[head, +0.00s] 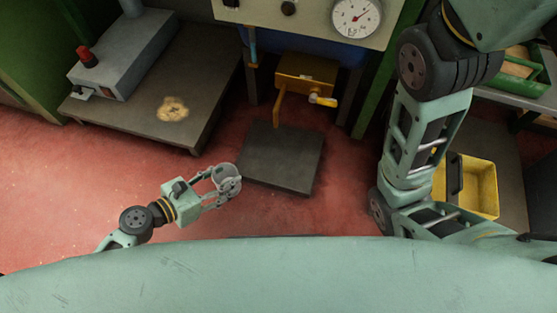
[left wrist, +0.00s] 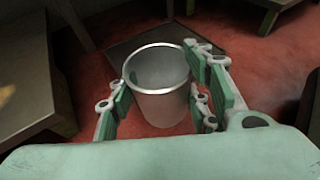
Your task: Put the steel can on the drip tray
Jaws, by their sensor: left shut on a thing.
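The steel can (head: 226,178) is a plain grey open-topped cup. My left gripper (head: 222,184) is shut on it, and it hangs over the red floor just left of the dark plate's near left corner. In the left wrist view the can (left wrist: 160,85) stands about upright between the fingers (left wrist: 158,98), and its inside looks empty. The flat dark square plate, which looks like the drip tray (head: 280,158), lies below the yellow spout with nothing on it. It shows partly behind the can in the left wrist view (left wrist: 125,48). My right gripper is not visible; only my right arm shows.
A yellow tap (head: 322,99) on a yellow bracket overhangs the plate's far side, under a panel with a gauge (head: 356,17). A grey table (head: 205,90) with a grey box (head: 125,55) stands left. A yellow crate (head: 478,187) is at right, behind my right arm.

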